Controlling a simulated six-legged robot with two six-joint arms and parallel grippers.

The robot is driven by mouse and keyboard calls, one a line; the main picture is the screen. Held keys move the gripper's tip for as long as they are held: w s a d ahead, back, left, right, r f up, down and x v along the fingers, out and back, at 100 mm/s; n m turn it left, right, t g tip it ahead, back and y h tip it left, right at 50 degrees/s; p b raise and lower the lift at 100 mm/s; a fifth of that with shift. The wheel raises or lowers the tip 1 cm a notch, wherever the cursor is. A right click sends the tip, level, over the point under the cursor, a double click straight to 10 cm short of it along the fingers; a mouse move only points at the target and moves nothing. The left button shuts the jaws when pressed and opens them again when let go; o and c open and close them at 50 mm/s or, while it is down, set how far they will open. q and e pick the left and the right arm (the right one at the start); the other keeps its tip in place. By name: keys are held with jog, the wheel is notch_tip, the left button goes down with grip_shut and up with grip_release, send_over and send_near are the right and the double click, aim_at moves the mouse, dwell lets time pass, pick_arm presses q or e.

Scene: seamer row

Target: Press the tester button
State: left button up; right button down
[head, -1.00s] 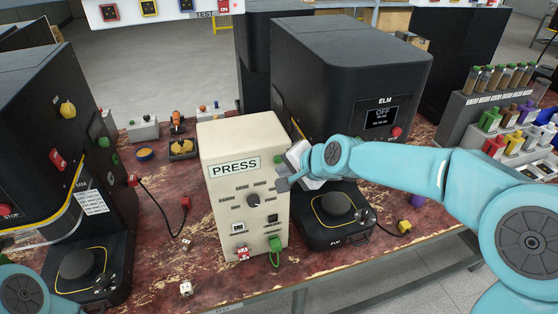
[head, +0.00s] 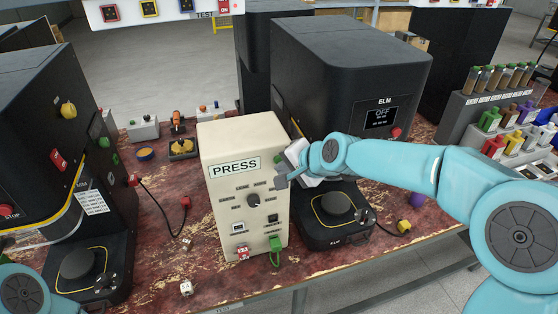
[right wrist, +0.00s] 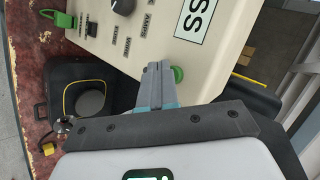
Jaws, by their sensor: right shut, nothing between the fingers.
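A cream box (head: 225,140) labelled PRESS stands on the bench in the middle of the head view. Its front has a dark knob (head: 252,200), a white square button (head: 239,227), a black square button (head: 272,218) and a green button (head: 277,160) near the right edge. None is clearly marked as the tester button. My left gripper is out of view.
A black machine (head: 350,80) marked ELM stands behind right, its display reading OFF. Another black machine (head: 40,120) stands at left. A green looped plug (head: 275,250) and a red part (head: 243,253) stick out low on the box front. A rack (head: 490,100) is far right.

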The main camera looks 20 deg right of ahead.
jog(key=shift+w, duration=0.45)
jog(key=shift+s, duration=0.15)
dwell(0.5)
jog(key=shift+s, duration=0.7)
jog(key=shift+s+d+b, duration=0.1)
jog(key=shift+s+b, duration=0.35)
jog(key=shift+s, duration=2.05)
jog(key=shift+w, duration=0.1)
